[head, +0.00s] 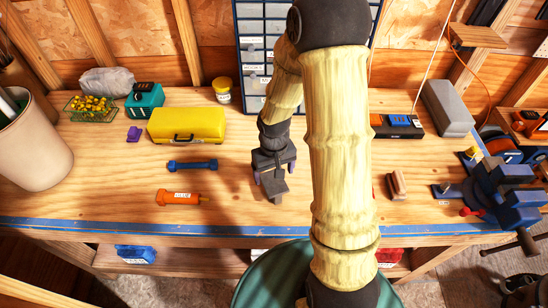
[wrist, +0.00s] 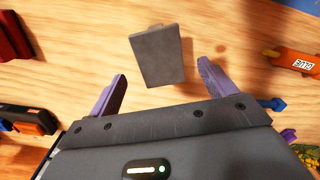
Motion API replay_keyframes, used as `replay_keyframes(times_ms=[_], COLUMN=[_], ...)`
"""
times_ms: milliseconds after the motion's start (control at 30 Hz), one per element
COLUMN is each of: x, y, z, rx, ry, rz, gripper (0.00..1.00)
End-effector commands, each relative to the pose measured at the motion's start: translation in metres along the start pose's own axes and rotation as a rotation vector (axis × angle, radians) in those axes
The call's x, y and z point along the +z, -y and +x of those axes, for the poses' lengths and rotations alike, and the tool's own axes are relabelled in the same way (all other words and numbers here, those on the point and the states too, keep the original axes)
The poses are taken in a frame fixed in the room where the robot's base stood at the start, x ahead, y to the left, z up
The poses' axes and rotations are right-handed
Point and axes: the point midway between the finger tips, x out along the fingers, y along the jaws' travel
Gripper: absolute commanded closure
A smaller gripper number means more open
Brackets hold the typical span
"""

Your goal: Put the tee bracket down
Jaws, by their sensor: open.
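A dark grey block-like piece, which I take to be the tee bracket (wrist: 157,55), is ahead of and between my fingertips in the wrist view. Clear gaps show on both sides of it, and neither finger touches it. In the head view the bracket (head: 276,187) is at the bench under my gripper (head: 268,172), partly hidden by it. Its tee shape cannot be made out. My gripper also shows in the wrist view (wrist: 163,72), with its two purple fingers spread apart and nothing held.
On the wooden bench (head: 235,205), a blue dumbbell-shaped part (head: 192,165), an orange glue tube (head: 178,198) and a yellow toolbox (head: 187,126) lie left of my gripper. A wooden brush (head: 397,185) and a blue vise (head: 505,195) are right. Bare wood surrounds the bracket.

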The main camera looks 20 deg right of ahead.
Motion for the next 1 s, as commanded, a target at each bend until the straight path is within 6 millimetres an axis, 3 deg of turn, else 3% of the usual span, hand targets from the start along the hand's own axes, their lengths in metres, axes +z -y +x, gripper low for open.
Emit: replay_keyframes(times_ms=[400,1000], x=[-0.001,0.0], y=[-0.001,0.002], z=[-0.065,-0.072], rx=[0.001,0.0], ry=[-0.004,0.0], rz=[0.002,-0.006], gripper=[0.17,0.17])
